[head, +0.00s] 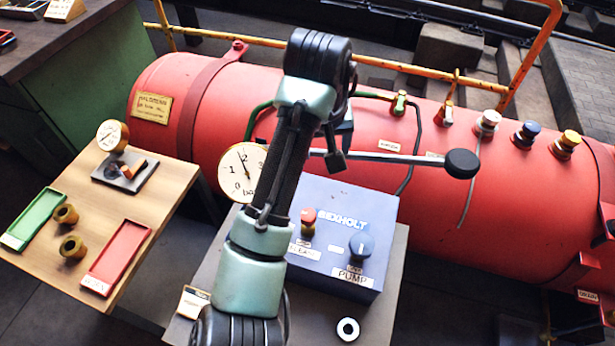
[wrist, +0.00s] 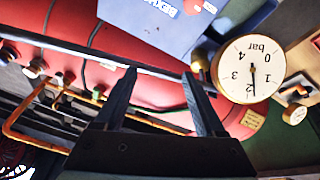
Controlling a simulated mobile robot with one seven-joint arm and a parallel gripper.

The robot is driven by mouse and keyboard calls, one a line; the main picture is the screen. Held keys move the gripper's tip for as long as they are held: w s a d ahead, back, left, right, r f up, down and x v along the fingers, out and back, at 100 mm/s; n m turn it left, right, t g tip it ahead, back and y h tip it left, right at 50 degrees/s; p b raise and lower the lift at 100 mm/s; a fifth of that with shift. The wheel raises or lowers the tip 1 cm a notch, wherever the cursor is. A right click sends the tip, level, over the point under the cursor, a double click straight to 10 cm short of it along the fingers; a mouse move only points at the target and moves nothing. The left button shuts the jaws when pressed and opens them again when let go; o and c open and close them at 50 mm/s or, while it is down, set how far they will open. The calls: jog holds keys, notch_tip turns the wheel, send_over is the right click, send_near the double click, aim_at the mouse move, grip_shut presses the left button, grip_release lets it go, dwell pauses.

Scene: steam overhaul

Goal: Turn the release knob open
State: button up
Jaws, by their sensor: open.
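The release knob (head: 308,214) is a small red knob on top of the blue Bexholt box (head: 345,200), left of a larger blue pump knob (head: 360,244). Part of its label is hidden by my arm. A red knob also shows at the top edge of the wrist view (wrist: 193,6). My gripper (wrist: 160,74) is open and empty, its two dark fingers apart and clear of the knob. In the head view my arm mostly hides it. The white pressure gauge (head: 243,172) has its needle near 2 bar; it also shows in the wrist view (wrist: 250,68).
A metal lever with a black ball end (head: 462,163) extends right above the box. Behind lies a red boiler (head: 390,135) with several valves and a yellow rail (head: 420,70). A wooden table (head: 150,200) at left holds a green tray (head: 35,218) and a red tray (head: 117,258).

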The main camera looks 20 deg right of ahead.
aim_at(308, 214)
jog(key=s+a+f+g+y+p, duration=0.2)
jog(key=s+a+g, duration=0.1)
jog(key=s+a, duration=0.1)
jog(key=shift+n, duration=0.4)
jog(key=f+b, duration=0.4)
jog(key=f, duration=0.8)
jog(key=shift+w, duration=0.2)
jog(key=shift+r, duration=0.1)
grip_shut()
